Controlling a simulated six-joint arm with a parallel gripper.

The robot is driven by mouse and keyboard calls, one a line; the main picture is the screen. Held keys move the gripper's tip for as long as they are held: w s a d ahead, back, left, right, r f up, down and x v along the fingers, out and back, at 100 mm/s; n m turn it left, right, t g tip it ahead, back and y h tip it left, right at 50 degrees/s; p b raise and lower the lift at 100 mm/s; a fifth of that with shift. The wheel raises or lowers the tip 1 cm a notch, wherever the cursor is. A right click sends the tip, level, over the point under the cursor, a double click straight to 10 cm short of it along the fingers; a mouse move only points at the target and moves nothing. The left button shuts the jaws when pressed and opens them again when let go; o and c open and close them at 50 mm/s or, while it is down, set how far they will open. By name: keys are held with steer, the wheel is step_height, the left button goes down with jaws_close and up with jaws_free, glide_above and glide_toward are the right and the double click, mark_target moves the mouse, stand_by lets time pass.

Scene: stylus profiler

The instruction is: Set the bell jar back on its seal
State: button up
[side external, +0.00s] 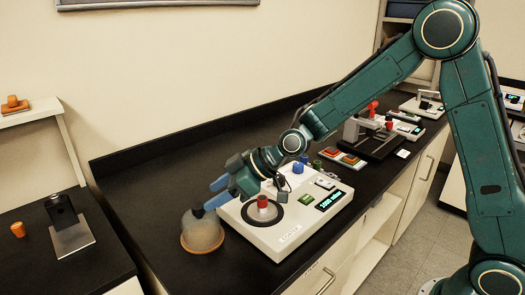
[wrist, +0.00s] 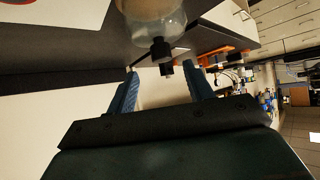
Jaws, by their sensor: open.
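The bell jar (side external: 203,232) is a clear dome with an orange rim at its base. It stands upright on the black counter, left of the white coater (side external: 290,225). In the wrist view the jar (wrist: 155,22) shows at the top, with its black knob (wrist: 162,52) pointing toward my gripper. My gripper (side external: 213,193) has blue fingers spread apart beside the jar's top; in the wrist view they lie either side of the knob's end, with no contact visible. The dark round seal (side external: 252,220) on the coater surrounds a red-topped piece (side external: 263,202).
The coater's display (side external: 328,200) and green button (side external: 305,198) are right of the seal. Behind it are a tray of orange-red pieces (side external: 342,158) and a grey stylus instrument (side external: 367,132). The counter behind the jar is clear. A separate bench (side external: 60,265) stands at left.

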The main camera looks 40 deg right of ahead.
mark_target(199, 205)
steer(key=shift+w+a+f, duration=0.35)
steer(key=shift+x, duration=2.6)
steer(key=shift+s+a, duration=0.1)
steer(key=shift+s, duration=0.05)
jaws_close()
